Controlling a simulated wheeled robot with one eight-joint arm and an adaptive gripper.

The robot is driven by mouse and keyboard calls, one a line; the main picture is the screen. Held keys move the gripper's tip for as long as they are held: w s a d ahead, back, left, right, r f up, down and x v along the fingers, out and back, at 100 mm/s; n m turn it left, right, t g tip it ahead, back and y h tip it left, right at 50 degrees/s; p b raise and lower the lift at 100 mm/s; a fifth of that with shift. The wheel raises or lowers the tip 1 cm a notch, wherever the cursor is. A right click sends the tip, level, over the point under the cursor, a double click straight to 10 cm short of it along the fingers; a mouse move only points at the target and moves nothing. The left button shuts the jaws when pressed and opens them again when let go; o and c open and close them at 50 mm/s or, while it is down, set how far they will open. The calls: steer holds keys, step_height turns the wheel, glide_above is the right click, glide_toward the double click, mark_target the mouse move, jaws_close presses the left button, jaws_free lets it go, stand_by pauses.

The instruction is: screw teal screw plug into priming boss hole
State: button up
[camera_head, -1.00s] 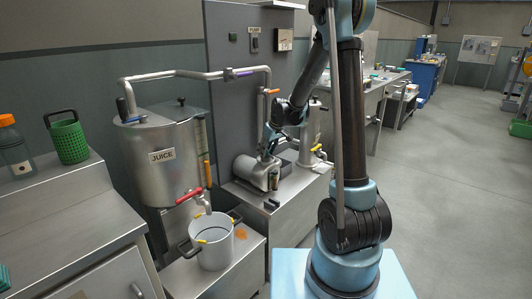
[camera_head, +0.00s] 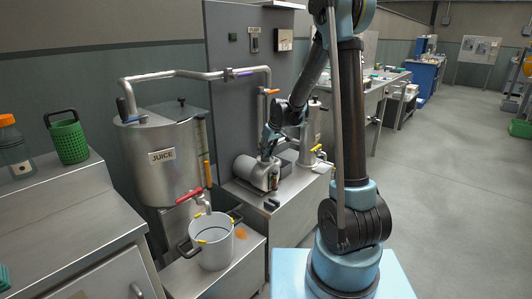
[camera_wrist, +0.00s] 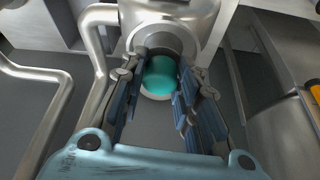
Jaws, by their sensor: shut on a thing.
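The teal screw plug (camera_wrist: 160,75) shows in the wrist view between the fingertips of my gripper (camera_wrist: 158,82), which is shut on it. The plug sits against the round metal end of the priming boss (camera_wrist: 165,42), apparently in line with it. The hole itself is hidden behind the plug, so I cannot tell how deep the plug is. In the head view, my gripper (camera_head: 268,152) is at the pump (camera_head: 257,172) on the metal stand, and the plug is too small to make out there.
A bent metal pipe (camera_wrist: 95,40) runs close on the left of my gripper. In the head view, a juice tank (camera_head: 165,165) with a red-handled tap stands left, above a pot (camera_head: 211,245). A grey panel (camera_head: 235,60) rises behind the pump.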

stand_by(0.3)
steer(key=shift+m+h, duration=0.3)
steer(key=shift+m, duration=0.6)
steer(key=shift+t, duration=0.3)
steer(key=shift+m, duration=0.9)
steer(key=shift+h, duration=0.3)
steer(key=shift+m+t, duration=0.3)
steer(key=shift+m, duration=0.5)
steer(key=shift+h, duration=0.3)
